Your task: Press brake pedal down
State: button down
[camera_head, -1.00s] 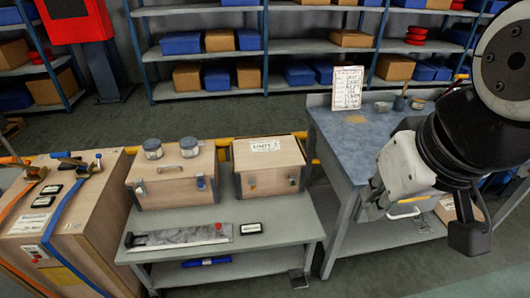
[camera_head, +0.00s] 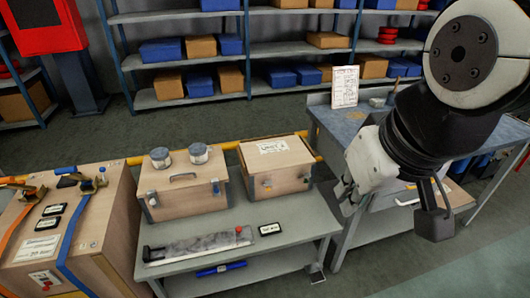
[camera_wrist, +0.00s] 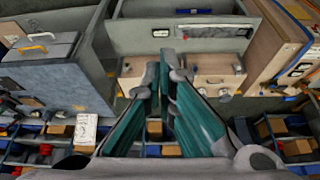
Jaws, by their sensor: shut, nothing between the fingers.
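A small grey pedal-like plate (camera_head: 317,274), which looks like the brake pedal, sits low at the right front leg of the grey cart (camera_head: 290,214). It is small, and its tilt cannot be told. I cannot pick it out in the wrist view. My gripper (camera_head: 346,203) hangs above and to the right of the cart in the head view, apart from the pedal. In the wrist view, its two teal fingers (camera_wrist: 160,66) are together at the tips with nothing between them.
Two wooden cases (camera_head: 277,165) and a grey tray-like strip (camera_head: 198,246) sit on the cart. A strapped crate (camera_head: 60,240) stands left. A blue-topped workbench (camera_head: 345,122) stands right, close behind my arm. Shelves line the back; floor between is open.

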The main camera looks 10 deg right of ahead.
jog(key=w+d+f+m+g+y+b, duration=0.25)
jog(key=w+f+m+b, duration=0.6)
jog(key=w+f, duration=0.8)
jog(key=w+d+f+m+b, duration=0.35)
jog(key=w+f, duration=0.25)
jog(key=f, duration=0.2)
jog(key=w+d+f+m+b, duration=0.2)
jog(key=w+d+f+m, duration=0.2)
jog(key=w+f, duration=0.25)
jog(key=w+d+f+m+b, duration=0.1)
jog(key=d+f+m+b, duration=0.25)
jog(key=f, duration=0.75)
jog(key=w+d+f+m+b, duration=0.15)
jog(key=d+f+m, duration=0.3)
jog(key=f, duration=0.75)
jog(key=s+d+f+m+g+h+b, duration=0.1)
jog(key=s+d+f+m+b, duration=0.25)
jog(key=f, duration=0.85)
jog(key=s+d+f+m+g+b, duration=0.25)
jog(key=s+d+f+m, duration=0.2)
jog(key=f, duration=0.85)
jog(key=w+a+f+m+t+h+b, duration=0.1)
jog(key=w+a+f+m+b, duration=0.1)
jog(key=w+a+f+m, duration=0.1)
jog(key=w+f, duration=0.1)
jog(key=w, duration=0.1)
jog(key=shift+w+a, duration=0.3)
jog(key=shift+a, duration=0.05)
